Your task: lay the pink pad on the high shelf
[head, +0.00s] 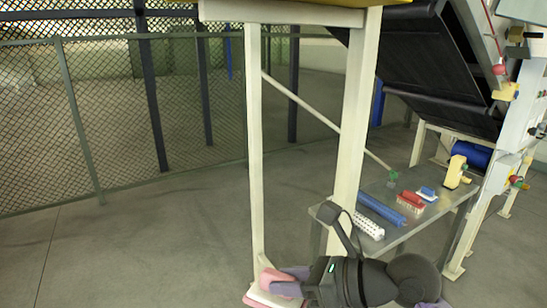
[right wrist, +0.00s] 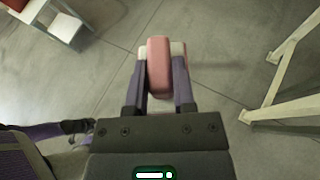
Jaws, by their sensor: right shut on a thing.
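The pink pad (head: 272,277) is between the purple fingers of my right gripper (head: 288,282) at the bottom of the head view. In the right wrist view the pad (right wrist: 158,68) stands on edge between the fingertips of the gripper (right wrist: 162,75), clear above the floor. The jaws are shut on it. A pale beam (head: 280,12) at the top of the head view carries a yellow surface (head: 330,1), cut off by the frame; I cannot tell whether this is the high shelf. My left gripper is not clearly seen.
Pale uprights (head: 357,120) stand close to my right arm, with a thin diagonal brace between them. A table (head: 400,232) with brushes and rollers is at the right, beside a dark conveyor (head: 440,60). A mesh fence (head: 110,110) stands behind. Floor at left is clear.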

